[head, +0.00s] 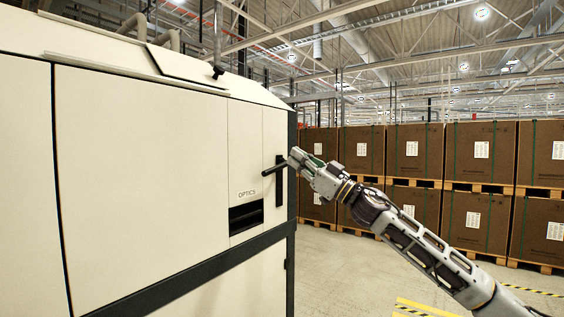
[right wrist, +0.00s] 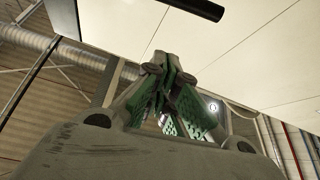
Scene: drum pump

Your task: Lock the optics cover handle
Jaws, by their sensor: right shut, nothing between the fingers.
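The optics cover (head: 249,150) is a narrow cream panel marked "OPTICS" on the large cream machine. Its black handle (head: 275,169) sits near the machine's right edge, with a vertical black plate and a bar that sticks out sideways to the left, slightly tilted. My right gripper (head: 293,156) is shut and empty, close to the right end of the handle; I cannot tell whether they touch. In the right wrist view the shut green-padded fingers (right wrist: 168,62) point toward the cream panels, and the black handle bar (right wrist: 195,8) shows just beyond them at the top. My left gripper is not in view.
A dark slot (head: 246,216) lies below the "OPTICS" label. Stacked brown crates (head: 412,152) on pallets stand behind on the right. The floor (head: 340,275) right of the machine is open, with yellow striped marking.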

